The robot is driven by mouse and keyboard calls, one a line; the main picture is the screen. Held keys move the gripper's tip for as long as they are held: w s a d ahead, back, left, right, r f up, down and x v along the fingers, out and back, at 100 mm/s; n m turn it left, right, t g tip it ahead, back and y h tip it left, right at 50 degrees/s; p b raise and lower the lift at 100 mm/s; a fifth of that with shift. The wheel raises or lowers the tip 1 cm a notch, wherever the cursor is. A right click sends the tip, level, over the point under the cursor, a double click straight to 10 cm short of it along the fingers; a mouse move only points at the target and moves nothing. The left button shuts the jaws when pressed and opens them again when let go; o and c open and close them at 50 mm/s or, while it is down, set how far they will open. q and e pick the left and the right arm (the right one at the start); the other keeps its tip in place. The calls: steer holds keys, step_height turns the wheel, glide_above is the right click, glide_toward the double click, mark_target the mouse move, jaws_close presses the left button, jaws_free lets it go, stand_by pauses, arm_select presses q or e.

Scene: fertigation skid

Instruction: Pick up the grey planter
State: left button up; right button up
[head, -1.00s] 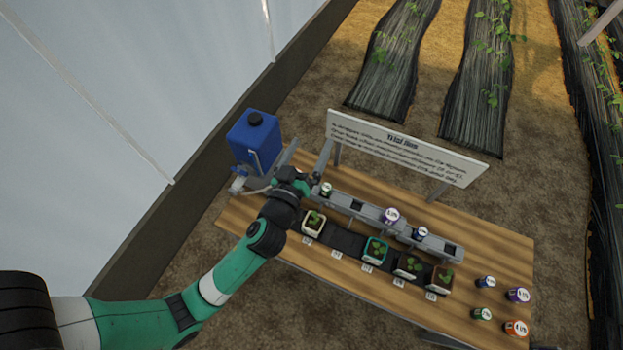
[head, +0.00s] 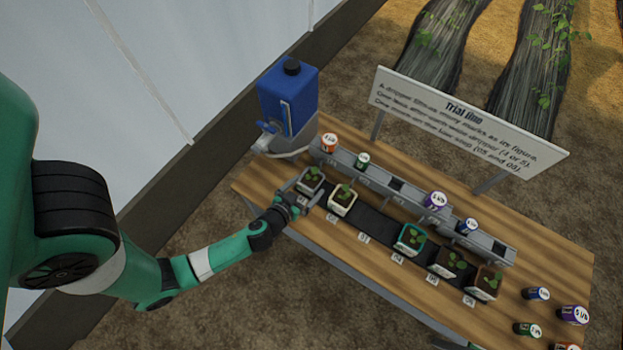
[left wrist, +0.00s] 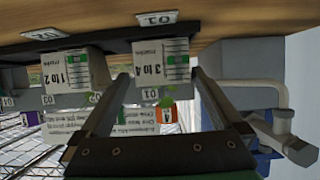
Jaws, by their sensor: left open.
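The grey planter (head: 311,185) with a green seedling stands at the left end of the dark strip on the table, at label 01. In the left wrist view, which is upside down, a pale planter (left wrist: 160,62) marked "3 to 4" shows between the finger ends. My left gripper (head: 305,192) is open, its fingers pointing at the grey planter from the front, one to each side. I cannot tell whether they touch it.
A white planter (head: 342,203) stands close to the right, then a teal planter (head: 409,240) and two brown ones. Behind runs a grey rail (head: 395,190) with several small cans. A blue tank (head: 288,100) stands at the back left. A white sign (head: 470,120) stands behind.

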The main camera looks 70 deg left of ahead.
mark_target(313, 178)
arm_select(q)
steer(key=shift+x, duration=0.75)
steer(key=shift+w+a, duration=0.25)
steer(key=shift+a, duration=0.15)
steer(key=x, duration=0.4)
steer(key=shift+w+a+r, duration=0.2)
steer(key=shift+w+a, duration=0.05)
steer(key=shift+p, duration=0.3)
steer(key=c, duration=1.2)
